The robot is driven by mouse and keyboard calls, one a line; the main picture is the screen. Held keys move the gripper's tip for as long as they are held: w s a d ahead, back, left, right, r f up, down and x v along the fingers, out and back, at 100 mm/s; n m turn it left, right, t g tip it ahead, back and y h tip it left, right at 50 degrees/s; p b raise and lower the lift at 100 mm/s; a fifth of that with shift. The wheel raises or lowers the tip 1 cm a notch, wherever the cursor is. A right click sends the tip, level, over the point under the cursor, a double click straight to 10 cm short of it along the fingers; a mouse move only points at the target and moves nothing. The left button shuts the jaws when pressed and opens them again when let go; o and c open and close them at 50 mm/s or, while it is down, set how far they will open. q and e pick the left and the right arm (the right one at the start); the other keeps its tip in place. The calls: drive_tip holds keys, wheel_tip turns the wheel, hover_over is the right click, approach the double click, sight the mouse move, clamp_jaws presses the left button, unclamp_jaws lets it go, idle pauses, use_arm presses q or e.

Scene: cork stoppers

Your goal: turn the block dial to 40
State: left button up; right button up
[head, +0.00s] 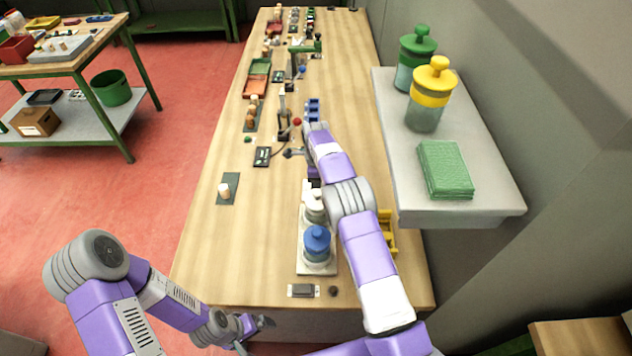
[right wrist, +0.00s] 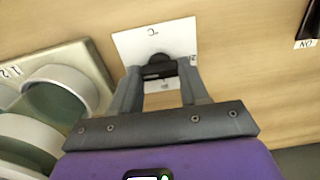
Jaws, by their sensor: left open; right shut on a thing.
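The block dial is in the right wrist view: a black knob (right wrist: 157,62) on a white plate (right wrist: 130,42) with small printed marks, one like a "C". My right gripper (right wrist: 160,74) has its two grey fingers on either side of the knob and is shut on it. The dial's reading cannot be made out. In the head view my right arm hides the dial and most of that gripper. My left gripper (head: 256,334) is open and empty near the bench's front edge, far from the dial.
A grey shelf (head: 480,208) juts out at right. The bench's left front (head: 215,260) is clear.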

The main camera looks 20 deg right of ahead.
drive_tip(key=shift+r, duration=0.1)
drive_tip(key=o, duration=1.1)
drive_tip(key=shift+c, duration=0.2)
wheel_tip(320, 180, up, 8)
drive_tip(key=shift+f+p, duration=0.25)
drive_tip(key=shift+p, duration=0.1)
